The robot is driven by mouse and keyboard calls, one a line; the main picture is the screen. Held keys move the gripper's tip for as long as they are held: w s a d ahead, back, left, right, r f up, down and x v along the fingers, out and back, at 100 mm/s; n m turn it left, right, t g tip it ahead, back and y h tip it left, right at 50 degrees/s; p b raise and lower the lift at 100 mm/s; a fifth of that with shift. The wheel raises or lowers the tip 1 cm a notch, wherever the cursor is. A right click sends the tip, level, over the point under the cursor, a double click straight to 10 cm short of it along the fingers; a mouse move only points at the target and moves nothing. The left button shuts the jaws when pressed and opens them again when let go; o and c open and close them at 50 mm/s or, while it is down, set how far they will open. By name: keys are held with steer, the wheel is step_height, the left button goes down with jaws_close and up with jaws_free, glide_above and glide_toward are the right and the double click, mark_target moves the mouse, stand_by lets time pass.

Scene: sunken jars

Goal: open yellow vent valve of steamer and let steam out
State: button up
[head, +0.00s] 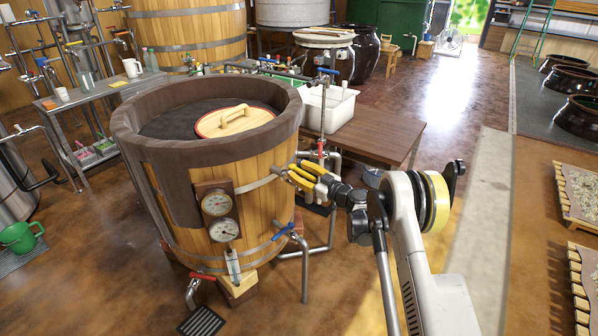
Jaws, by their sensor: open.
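The steamer is a round wooden tub (170,208) with a dark brown rim, standing at the centre left in the head view. A round wooden lid (236,121) with a handle lies in its top. My gripper (296,176) is at the right side of the steamer, by the pipework on its wall, with its yellow fingers pointing left. It is open. Yellow parts overlap here, so I cannot clearly tell the yellow vent valve from my fingers, nor whether they touch. No steam shows.
Two gauges (220,218) sit on the steamer's front. A blue-handled valve (283,232) and a red-handled valve (203,277) are lower down. A brown table (385,138) with a white bin (330,108) stands behind my gripper.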

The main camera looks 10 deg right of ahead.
steer(key=v, duration=1.2)
step_height(320, 180, up, 27)
steer(key=m+t+h, duration=0.6)
steer(key=m+h, duration=0.1)
steer(key=h, duration=0.2)
glide_above(315, 180)
steer(key=s+d, duration=0.4)
steer(key=d, duration=0.6)
steer(key=s+d+r+m+g+h, duration=0.1)
steer(key=s+d+r+m+h, duration=0.15)
steer(key=s+h, duration=0.2)
steer(key=s+f+m+g+h, duration=0.1)
steer(key=s+f+g, duration=0.15)
steer(key=s, duration=0.65)
steer(key=s+f+m+g, duration=0.15)
steer(key=s+g, duration=0.25)
steer(key=s, duration=0.4)
steer(key=s+a+f+n+g+y, duration=0.1)
steer(key=s+a+f, duration=0.3)
steer(key=s, duration=0.6)
steer(key=s+a+f+g+y, duration=0.2)
steer(key=s+a+f+g, duration=0.2)
steer(key=s, duration=0.6)
step_height(315, 180, down, 3)
steer(key=shift+s+a+r+n, duration=0.15)
steer(key=shift+s+r+n, duration=0.05)
steer(key=shift+n, duration=0.2)
